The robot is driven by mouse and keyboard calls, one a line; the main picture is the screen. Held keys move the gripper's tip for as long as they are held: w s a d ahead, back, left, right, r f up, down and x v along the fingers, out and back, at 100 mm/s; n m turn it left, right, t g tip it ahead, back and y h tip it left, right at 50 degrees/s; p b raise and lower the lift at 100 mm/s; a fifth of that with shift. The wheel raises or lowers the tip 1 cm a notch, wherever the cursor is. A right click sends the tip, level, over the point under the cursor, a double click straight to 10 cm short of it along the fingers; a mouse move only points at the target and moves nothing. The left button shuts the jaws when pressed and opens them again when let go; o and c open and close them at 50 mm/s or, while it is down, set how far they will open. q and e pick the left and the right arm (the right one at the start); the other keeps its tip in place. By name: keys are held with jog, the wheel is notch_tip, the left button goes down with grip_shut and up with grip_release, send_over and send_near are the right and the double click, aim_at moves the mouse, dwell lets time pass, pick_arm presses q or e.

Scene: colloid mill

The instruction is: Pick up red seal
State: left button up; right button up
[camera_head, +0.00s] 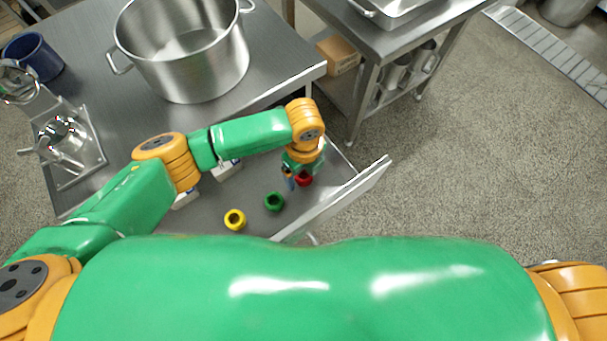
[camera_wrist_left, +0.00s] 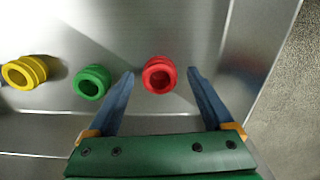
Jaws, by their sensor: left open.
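The red seal (camera_wrist_left: 159,75) is a small ring in an open metal drawer (camera_head: 335,203). It lies between the open fingertips of my left gripper (camera_wrist_left: 160,72) in the left wrist view, with a gap on each side. In the head view the red seal (camera_head: 304,180) is partly hidden by my left gripper (camera_head: 297,178), which points down over it. Whether the fingertips are level with the seal I cannot tell. My right gripper is not in view.
A green seal (camera_head: 274,201) and a yellow seal (camera_head: 235,219) lie to the left of the red one. The drawer wall is close on the right. A large steel pot (camera_head: 185,60) stands on the table, with a blue mug (camera_head: 35,58) at the far left.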

pick_arm(q)
grip_shut()
